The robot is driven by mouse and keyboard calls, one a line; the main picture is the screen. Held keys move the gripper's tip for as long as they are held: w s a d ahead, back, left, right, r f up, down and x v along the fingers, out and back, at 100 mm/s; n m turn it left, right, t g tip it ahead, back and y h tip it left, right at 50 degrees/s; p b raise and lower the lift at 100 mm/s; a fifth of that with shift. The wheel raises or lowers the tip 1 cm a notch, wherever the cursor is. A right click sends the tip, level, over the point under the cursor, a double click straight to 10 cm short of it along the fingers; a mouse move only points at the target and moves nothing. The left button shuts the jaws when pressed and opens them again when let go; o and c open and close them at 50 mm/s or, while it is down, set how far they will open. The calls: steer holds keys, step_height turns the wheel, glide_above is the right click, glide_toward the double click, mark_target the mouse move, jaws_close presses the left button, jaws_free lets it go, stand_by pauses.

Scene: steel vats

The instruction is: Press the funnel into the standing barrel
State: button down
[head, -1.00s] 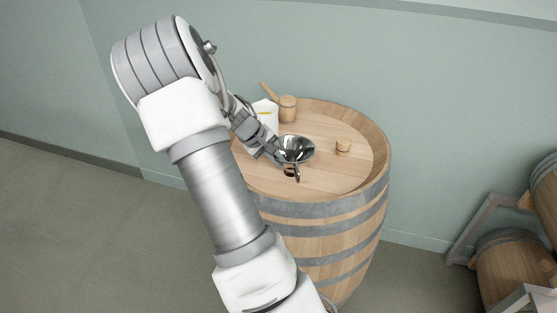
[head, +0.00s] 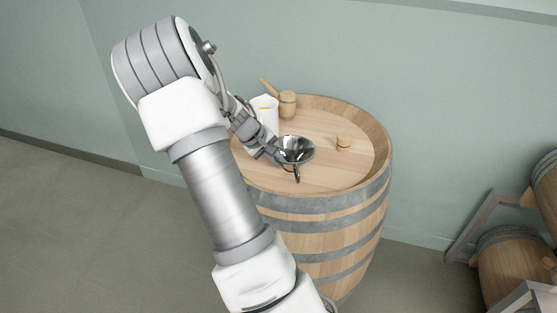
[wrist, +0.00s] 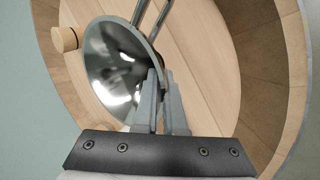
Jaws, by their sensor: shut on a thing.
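The shiny steel funnel (head: 295,149) is over the top of the standing barrel (head: 325,232), its bowl facing up. A thin metal piece sticks out from its near side. My gripper (head: 274,152) is shut on the funnel's rim from the left. In the wrist view the two fingers (wrist: 161,102) close at the edge of the bowl (wrist: 110,62), and two thin metal rods run past it. The spout's lower end is hidden, and no hole shows in the barrel top (head: 335,172). I cannot tell whether the spout is in a hole.
A wooden mallet (head: 287,104) and a white jug (head: 265,112) stand at the back left of the barrel top. The raised rim (head: 384,150) surrounds the top. More barrels (head: 515,262) lie on a rack at right.

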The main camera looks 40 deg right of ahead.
steer(key=shift+f+b, duration=0.45)
steer(key=shift+f, duration=0.15)
steer(key=c, duration=0.9)
jaws_free()
steer(key=p+v, duration=0.1)
steer(key=v, duration=1.6)
steer(key=shift+r+p, duration=0.25)
steer(key=shift+p, duration=0.05)
